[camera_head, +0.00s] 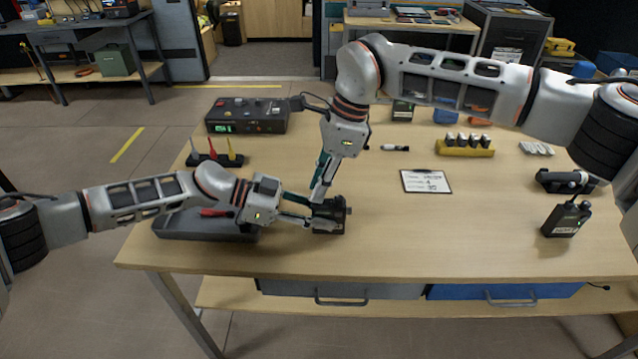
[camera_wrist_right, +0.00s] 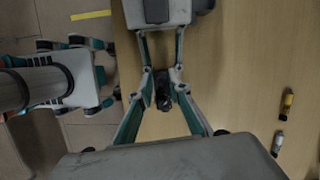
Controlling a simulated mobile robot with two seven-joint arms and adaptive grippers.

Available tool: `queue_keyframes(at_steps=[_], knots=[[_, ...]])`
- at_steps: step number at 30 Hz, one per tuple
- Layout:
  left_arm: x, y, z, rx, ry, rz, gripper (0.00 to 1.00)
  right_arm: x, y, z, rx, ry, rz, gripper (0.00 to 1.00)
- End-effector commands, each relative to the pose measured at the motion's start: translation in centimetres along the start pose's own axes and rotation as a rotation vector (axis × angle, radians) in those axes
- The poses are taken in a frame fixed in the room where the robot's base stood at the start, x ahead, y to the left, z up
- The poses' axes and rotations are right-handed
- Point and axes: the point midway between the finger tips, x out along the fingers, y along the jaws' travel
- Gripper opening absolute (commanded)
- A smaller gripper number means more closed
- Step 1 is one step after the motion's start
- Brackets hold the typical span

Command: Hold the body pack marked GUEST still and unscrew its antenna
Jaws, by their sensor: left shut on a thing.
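A dark body pack (camera_head: 328,222) is near the table's front edge, in the jaws of my left gripper (camera_head: 312,212). Its label is hidden, so I cannot read GUEST on it. A small knob-like part sticks out at its right side. My right gripper (camera_head: 318,197) points down from above at the same pack. In the right wrist view, the right fingers (camera_wrist_right: 163,85) reach to either side of a dark part of the pack (camera_wrist_right: 161,98). Contact and the antenna itself are hard to make out.
A grey tray (camera_head: 205,237) is under my left forearm. A second pack marked HOST (camera_head: 563,220) stands at the right. A clipboard (camera_head: 427,182), a yellow battery holder (camera_head: 465,149) and a mixer box (camera_head: 246,115) are further back. The table's front middle right is clear.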

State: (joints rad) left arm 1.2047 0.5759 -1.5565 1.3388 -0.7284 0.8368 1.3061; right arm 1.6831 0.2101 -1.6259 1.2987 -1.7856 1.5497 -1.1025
Motion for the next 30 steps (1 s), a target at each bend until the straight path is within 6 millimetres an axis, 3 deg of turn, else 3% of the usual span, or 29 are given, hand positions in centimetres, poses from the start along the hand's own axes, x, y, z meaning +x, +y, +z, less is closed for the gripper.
queue_keyframes(at_steps=[6,17,30], knots=[[0.0,-0.01,-0.03,0.0,0.0,0.0,0.0,-0.03,-0.01,-0.01,0.141,-0.001,-0.045,0.18],[0.0,-0.01,-0.03,0.0,0.0,0.0,0.0,-0.03,-0.02,0.0,0.169,-0.001,-0.053,0.18],[0.0,-0.01,-0.03,0.0,0.0,0.0,0.0,-0.07,-0.03,0.0,0.48,-0.002,-0.149,0.18]])
